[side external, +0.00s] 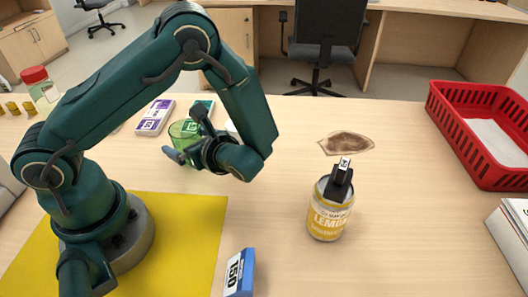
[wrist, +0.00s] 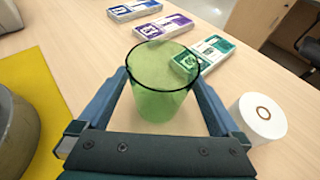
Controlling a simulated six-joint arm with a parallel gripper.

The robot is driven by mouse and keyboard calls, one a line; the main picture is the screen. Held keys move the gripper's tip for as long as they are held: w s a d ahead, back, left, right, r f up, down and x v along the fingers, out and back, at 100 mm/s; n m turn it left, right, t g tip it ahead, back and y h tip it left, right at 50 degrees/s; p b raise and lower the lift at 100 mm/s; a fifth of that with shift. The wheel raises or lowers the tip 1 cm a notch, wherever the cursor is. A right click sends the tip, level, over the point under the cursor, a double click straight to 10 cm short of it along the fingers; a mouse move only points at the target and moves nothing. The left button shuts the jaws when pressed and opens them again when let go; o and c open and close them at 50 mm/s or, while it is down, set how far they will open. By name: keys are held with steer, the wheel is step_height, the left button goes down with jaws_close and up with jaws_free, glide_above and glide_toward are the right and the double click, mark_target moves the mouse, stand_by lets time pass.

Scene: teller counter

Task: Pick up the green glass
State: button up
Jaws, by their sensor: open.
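The green glass (wrist: 160,98) stands upright on the counter in the wrist view. It is see-through, with a dark rim. My gripper (wrist: 166,85) is open, with one finger on each side of the glass. I cannot tell whether either finger touches it. In the side external view the green glass (side external: 182,132) is partly hidden behind my gripper (side external: 185,142).
Banknote bundles, purple (wrist: 164,26) and green (wrist: 203,56), lie behind the glass. A white paper roll (wrist: 262,117) stands to its right.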

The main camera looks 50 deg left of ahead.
steer(key=shift+x, duration=1.65)
steer(key=shift+s+d, duration=0.1)
steer(key=c, duration=1.4)
